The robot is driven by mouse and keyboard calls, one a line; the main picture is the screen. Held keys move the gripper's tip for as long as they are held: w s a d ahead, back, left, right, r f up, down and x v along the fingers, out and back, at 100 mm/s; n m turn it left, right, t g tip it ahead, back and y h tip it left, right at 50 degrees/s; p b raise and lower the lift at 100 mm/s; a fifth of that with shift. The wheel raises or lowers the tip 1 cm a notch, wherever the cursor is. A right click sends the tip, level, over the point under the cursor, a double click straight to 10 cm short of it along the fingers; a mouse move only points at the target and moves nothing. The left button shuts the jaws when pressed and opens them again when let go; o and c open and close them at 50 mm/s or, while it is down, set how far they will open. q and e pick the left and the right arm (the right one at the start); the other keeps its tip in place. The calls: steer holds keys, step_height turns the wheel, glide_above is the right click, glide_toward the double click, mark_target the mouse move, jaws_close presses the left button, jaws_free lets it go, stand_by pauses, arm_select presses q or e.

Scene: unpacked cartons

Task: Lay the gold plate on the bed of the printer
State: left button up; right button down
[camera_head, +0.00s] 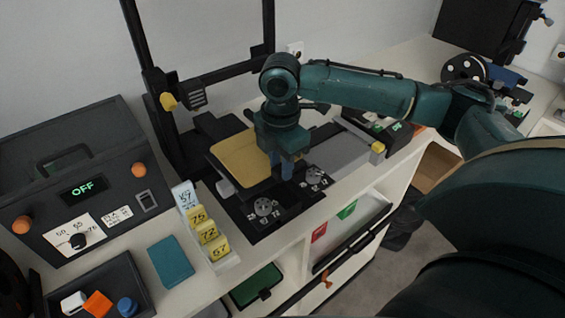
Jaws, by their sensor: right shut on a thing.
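The gold plate (238,160) is over the bed of the 3D printer (157,85), between its black uprights. My right gripper (285,172) points down at the plate's right edge and is shut on it. The plate hides most of the bed, and I cannot tell whether it rests flat on it or is held just above. My left gripper is not in view.
A dark control box (70,160) reading OFF stands at the left. Yellow numbered tags (208,232), a teal pad (170,262) and a black tray (118,268) with small parts lie in front. Open shelves (345,232) are below the counter edge.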

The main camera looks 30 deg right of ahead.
steer(key=shift+f, duration=0.4)
steer(key=shift+f, duration=0.75)
steer(key=c, duration=1.1)
jaws_free()
steer(key=shift+o, duration=0.2)
steer(key=shift+r, duration=0.15)
steer(key=shift+r, duration=1.5)
step_height(320, 180, up, 13)
